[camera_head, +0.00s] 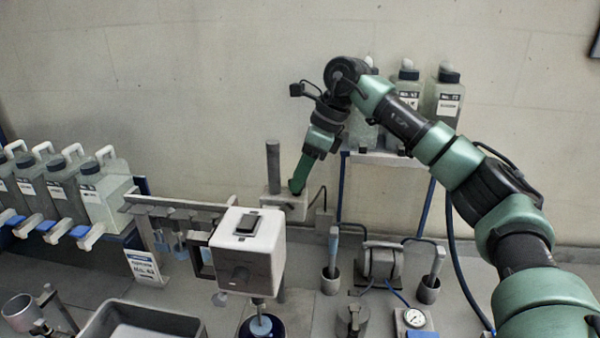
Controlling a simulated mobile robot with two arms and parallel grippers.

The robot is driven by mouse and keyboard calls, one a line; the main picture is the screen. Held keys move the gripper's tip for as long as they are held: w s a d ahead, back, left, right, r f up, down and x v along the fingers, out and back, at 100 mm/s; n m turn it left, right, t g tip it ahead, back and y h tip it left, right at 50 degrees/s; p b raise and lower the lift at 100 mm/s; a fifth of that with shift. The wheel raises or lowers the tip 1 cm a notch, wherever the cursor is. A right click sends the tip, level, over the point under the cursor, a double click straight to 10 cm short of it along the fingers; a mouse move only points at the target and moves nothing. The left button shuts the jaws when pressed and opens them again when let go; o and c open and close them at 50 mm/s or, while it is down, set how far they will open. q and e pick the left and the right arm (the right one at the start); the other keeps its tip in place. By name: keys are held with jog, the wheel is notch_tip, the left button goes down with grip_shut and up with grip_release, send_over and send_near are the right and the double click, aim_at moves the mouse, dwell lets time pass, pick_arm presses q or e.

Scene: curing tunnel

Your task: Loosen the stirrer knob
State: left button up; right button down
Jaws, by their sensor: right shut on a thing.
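My right gripper (296,189) points down at the top of a small white block (283,206) near the back wall. It is shut on a small dark knob there, mostly hidden by the fingers. A dark grey upright post (273,165) rises from the block just left of the gripper. In front stands a white stirrer head (247,250) with a dark panel on top and a dark round part on its front face. Its shaft runs down into a dark blue vessel (262,328) at the bottom edge. My left gripper is not in view.
Several jugs (105,190) line the left side. More bottles (447,98) stand on a rack behind my right arm. A grey tray (140,322), a gauge (414,318) and holders with upright tools (330,280) crowd the front bench.

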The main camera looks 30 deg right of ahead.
dwell(0.3)
jog(key=c, duration=1)
grip_release()
jog(key=shift+o, duration=0.2)
jog(key=b+v, duration=0.2)
jog(key=v, duration=0.6)
jog(key=shift+w, duration=0.1)
